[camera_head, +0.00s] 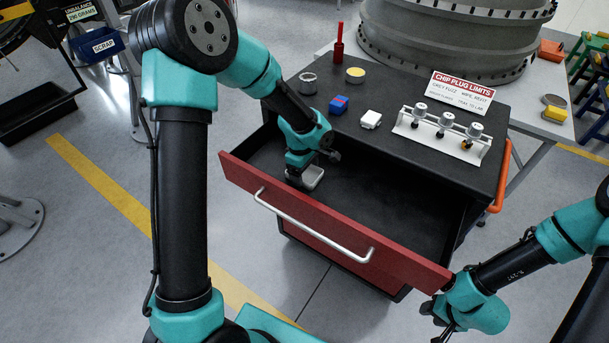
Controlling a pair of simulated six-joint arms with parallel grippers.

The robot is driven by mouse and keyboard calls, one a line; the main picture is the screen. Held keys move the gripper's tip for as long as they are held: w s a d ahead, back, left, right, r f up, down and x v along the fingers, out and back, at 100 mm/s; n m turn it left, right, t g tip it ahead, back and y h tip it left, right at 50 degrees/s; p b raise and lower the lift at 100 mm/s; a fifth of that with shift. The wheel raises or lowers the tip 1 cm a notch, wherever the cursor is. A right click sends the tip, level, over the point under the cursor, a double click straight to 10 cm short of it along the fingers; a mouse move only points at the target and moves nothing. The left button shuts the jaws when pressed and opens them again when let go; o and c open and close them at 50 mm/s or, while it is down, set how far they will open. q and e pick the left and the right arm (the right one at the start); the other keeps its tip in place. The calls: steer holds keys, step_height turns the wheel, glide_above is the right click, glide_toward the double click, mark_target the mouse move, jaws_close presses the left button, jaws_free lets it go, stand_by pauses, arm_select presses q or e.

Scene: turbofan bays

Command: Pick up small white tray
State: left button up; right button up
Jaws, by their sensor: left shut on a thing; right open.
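The small white tray (313,177) lies inside the open red drawer, toward its left end. My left gripper (297,179) reaches down into the drawer and is shut on the tray at its left side. The gripper hides part of the tray, and I cannot tell whether the tray is lifted off the drawer floor. My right gripper (438,312) is open and empty, outside the drawer near its right front corner.
The red drawer front (330,224) with its silver handle (312,226) stands pulled out.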

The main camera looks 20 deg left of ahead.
arm_select(q)
step_height(320, 180, up, 10)
stand_by(0.7)
stand_by(0.5)
step_height(320, 180, up, 12)
steer(key=m+g+y, duration=0.1)
steer(key=m, duration=1.4)
glide_above(305, 176)
steer(key=w+d, duration=0.3)
steer(key=d, duration=0.1)
steer(key=shift+w+d+r+m, duration=0.1)
steer(key=shift+d+r+m, duration=0.2)
steer(key=shift+m, duration=0.3)
steer(key=shift+d, duration=0.15)
